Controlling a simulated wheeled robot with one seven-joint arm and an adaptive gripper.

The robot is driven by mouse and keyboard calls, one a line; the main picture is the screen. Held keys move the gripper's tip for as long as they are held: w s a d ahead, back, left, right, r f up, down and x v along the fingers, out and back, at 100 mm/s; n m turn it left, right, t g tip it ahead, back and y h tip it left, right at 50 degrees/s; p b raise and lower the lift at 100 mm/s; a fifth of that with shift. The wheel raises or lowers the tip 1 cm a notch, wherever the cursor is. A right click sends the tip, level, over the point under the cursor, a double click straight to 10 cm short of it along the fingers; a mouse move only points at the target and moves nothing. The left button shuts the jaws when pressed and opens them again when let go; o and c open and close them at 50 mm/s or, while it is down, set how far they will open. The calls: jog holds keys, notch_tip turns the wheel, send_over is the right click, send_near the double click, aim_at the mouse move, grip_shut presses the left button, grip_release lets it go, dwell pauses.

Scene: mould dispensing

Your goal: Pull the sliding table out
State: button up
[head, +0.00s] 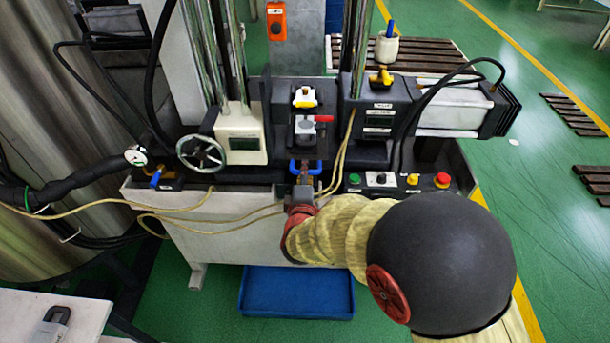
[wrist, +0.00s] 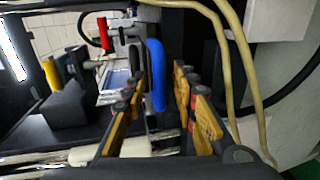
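The sliding table (head: 306,152) is a dark narrow part in the middle of the machine, with a blue loop handle (head: 319,167) at its front. A clamp with a red grip (head: 323,118) stands over it. My gripper (head: 303,180) is at the handle, reaching in from the front right. In the wrist view, the blue handle (wrist: 156,75) lies between the yellow-and-black fingers of my gripper (wrist: 160,90). The fingers stand apart, with a gap showing on the right side of the handle. Contact on the left side is hard to tell.
Yellow hoses (head: 240,222) hang across the machine's front, close to my gripper. A button panel (head: 398,182) is at the right, a handwheel (head: 201,153) at the left. A blue tray (head: 296,292) lies on the floor below.

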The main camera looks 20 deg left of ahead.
jog(key=shift+w+f, duration=0.1)
jog(key=shift+w, duration=0.15)
jog(key=shift+c, duration=0.5)
grip_shut()
dwell(0.4)
